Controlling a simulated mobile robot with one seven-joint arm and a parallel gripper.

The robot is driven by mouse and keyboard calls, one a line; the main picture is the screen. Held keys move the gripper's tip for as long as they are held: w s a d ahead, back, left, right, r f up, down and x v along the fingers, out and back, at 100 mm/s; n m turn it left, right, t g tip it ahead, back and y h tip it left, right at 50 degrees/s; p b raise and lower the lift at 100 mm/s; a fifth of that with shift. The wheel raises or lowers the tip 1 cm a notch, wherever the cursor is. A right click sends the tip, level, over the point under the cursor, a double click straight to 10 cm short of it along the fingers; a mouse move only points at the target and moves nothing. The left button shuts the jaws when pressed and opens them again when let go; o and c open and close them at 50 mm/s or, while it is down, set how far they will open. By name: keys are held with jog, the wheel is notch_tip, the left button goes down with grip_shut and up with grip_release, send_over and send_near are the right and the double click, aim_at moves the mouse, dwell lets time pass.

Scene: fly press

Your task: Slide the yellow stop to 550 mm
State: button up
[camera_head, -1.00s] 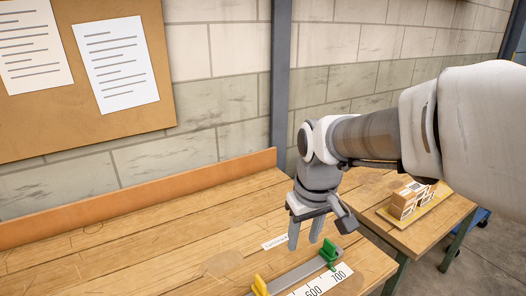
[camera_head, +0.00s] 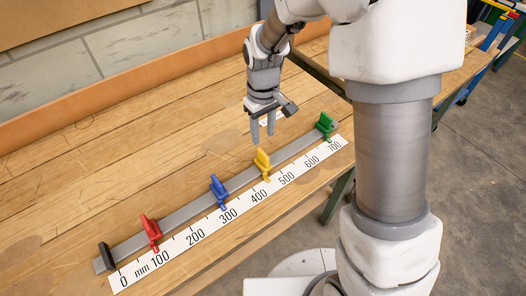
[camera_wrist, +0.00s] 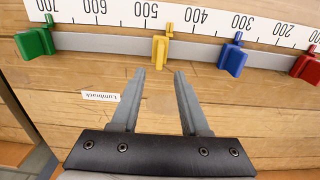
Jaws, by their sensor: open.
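The yellow stop (camera_head: 262,160) sits on the grey rail (camera_head: 183,213), its pointer between the 400 and 500 marks of the white scale (camera_head: 213,231). It also shows in the wrist view (camera_wrist: 160,50), just beyond my fingertips. My gripper (camera_head: 263,140) is open and empty, pointing down on the wall side of the rail, close to the yellow stop. In the wrist view the two fingers (camera_wrist: 160,73) lie apart, with the stop roughly in line with the gap. I see no contact with the stop.
A black end block (camera_head: 106,256) closes the rail at zero. A small paper label (camera_wrist: 100,96) lies on the wooden bench (camera_head: 120,190).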

aim_at(263, 153)
notch_tip(263, 153, down, 9)
jog(key=shift+f, duration=0.15)
grip_shut()
dwell(0.4)
dwell(1.1)
